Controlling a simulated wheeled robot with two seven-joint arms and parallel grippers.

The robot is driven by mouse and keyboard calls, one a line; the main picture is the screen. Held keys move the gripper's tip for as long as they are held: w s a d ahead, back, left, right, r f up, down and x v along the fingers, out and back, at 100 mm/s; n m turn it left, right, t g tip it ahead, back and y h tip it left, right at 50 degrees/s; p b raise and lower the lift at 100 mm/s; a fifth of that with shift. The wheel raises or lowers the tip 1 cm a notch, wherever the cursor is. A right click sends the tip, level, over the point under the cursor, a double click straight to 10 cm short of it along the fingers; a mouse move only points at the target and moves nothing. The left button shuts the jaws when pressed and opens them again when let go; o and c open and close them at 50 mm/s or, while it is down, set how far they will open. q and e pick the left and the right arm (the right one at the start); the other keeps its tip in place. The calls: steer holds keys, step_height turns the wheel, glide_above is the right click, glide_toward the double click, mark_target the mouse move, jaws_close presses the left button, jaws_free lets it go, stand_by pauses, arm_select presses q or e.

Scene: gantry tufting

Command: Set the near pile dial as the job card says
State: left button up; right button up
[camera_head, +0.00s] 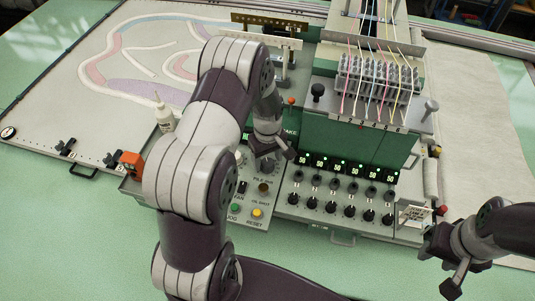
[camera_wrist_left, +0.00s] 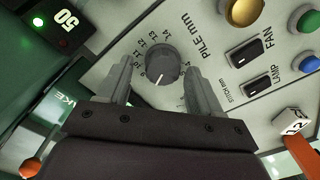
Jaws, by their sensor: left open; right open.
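The near pile dial (camera_wrist_left: 163,60) is a grey round knob beside the "PILE mm" lettering in the left wrist view. Its white mark points down in that view, toward my wrist; the number there is hard to read. My left gripper (camera_wrist_left: 158,70) is open, with one finger on each side of the dial; I cannot tell whether they touch it. In the head view my left gripper (camera_head: 271,152) is over the panel and partly covers the dial (camera_head: 267,166). A small white card (camera_head: 415,213), perhaps the job card, is too small to read. My right gripper (camera_head: 450,257) is open and empty.
A fan switch (camera_wrist_left: 243,56), lamp switch (camera_wrist_left: 257,87) and coloured buttons lie near the dial. Rows of black knobs (camera_head: 331,206) sit under displays reading 50.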

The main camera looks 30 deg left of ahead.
arm_select(q)
steer(key=shift+s, duration=0.4)
steer(key=shift+w+f, duration=0.15)
steer(key=c, duration=0.3)
steer(key=shift+w, duration=0.15)
steer(key=c, duration=0.5)
steer(key=shift+c, duration=1.3)
arm_select(e)
steer(key=shift+s, duration=0.15)
arm_select(q)
steer(key=shift+m, duration=0.3)
